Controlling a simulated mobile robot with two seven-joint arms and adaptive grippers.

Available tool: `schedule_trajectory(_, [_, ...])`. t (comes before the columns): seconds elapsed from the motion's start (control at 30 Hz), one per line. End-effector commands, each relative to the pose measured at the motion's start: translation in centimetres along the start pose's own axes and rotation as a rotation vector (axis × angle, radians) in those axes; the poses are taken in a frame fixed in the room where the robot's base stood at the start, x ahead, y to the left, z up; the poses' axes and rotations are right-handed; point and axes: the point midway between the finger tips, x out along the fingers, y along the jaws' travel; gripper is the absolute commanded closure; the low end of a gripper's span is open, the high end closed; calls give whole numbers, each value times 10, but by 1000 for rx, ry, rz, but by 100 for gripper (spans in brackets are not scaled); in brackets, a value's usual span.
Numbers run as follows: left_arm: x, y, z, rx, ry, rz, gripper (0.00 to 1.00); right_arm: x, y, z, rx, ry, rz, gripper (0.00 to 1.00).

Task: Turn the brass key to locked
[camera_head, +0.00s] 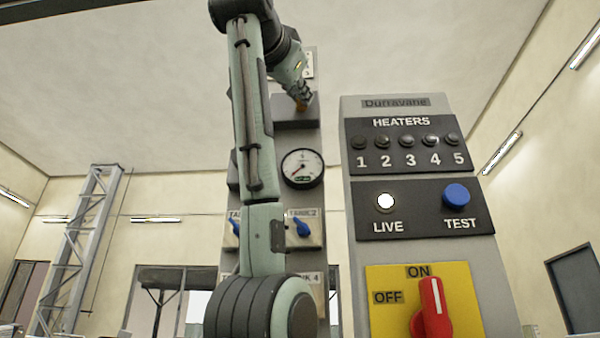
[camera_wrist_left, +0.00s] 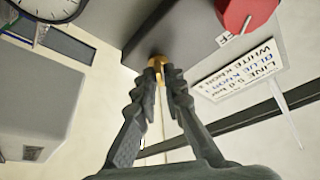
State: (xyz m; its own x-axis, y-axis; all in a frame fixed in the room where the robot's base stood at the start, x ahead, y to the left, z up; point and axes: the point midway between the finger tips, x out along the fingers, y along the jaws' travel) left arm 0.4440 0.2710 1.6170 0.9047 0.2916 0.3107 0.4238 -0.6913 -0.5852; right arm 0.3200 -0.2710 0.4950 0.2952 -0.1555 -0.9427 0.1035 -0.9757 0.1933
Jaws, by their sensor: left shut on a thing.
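In the head view my left arm rises to the top of the tall grey panel. There my left gripper (camera_head: 301,91) is at the key (camera_head: 300,105), a small orange-gold spot at the grey box (camera_head: 297,123). I cannot tell which way the key is turned. My right gripper is not in view.
A dial gauge (camera_head: 302,168) is below the box, with blue-handled valves (camera_head: 301,227) lower down. A heater panel (camera_head: 405,145) with a red switch (camera_head: 432,308) stands to the right. A red knob (camera_wrist_left: 245,14) and a printed label (camera_wrist_left: 240,72) are near the gripper.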

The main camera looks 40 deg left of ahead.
Motion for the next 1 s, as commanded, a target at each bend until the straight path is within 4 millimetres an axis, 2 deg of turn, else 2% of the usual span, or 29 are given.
schedule_trajectory(0.33, [0, 0, 1, 137, -3, 58, 100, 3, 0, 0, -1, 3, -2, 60])
schedule_trajectory(0.9, [0, 1, 1, 163, -3, 70, 100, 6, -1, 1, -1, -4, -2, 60])
schedule_trajectory(0.93, [0, 1, 0, 163, -3, 70, 88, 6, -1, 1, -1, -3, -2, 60])
schedule_trajectory(1.0, [0, 0, 0, 163, -3, 70, 79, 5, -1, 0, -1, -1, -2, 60])
